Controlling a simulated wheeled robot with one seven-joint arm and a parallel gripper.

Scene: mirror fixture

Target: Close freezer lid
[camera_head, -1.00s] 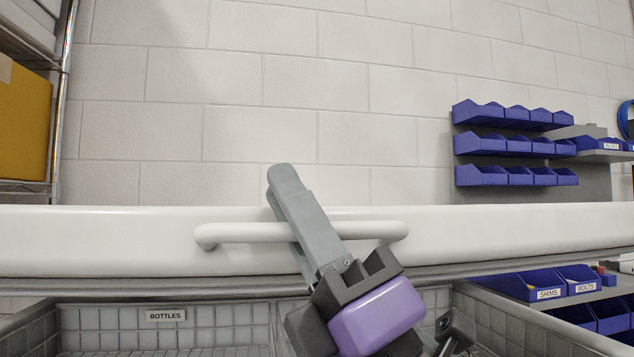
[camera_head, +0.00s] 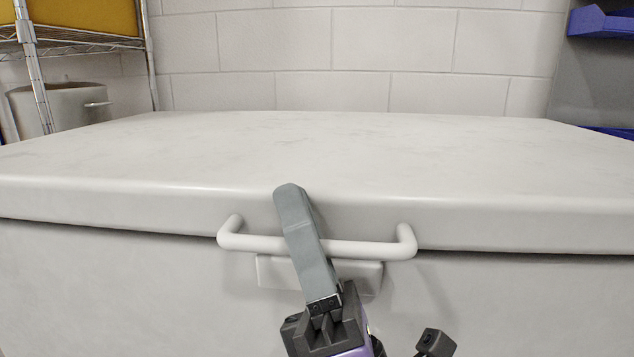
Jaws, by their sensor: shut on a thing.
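The white freezer lid (camera_head: 420,165) lies flat on the freezer body (camera_head: 130,300), with a thin dark seam along its front edge. I cannot tell whether it touches the rim all along. Its white bar handle (camera_head: 368,249) sticks out at the front middle. My gripper (camera_head: 300,235) is shut on the handle, its grey fingers crossing the bar at a slant. The fingers hide part of the handle and of the pale plate (camera_head: 350,272) below it. The inside of the freezer is hidden under the lid.
A wire shelf rack (camera_head: 85,42) with a pale pot (camera_head: 65,108) stands behind at the left. Blue bins (camera_head: 605,22) hang at the upper right. A block wall (camera_head: 350,55) is behind the freezer. The lid top is bare.

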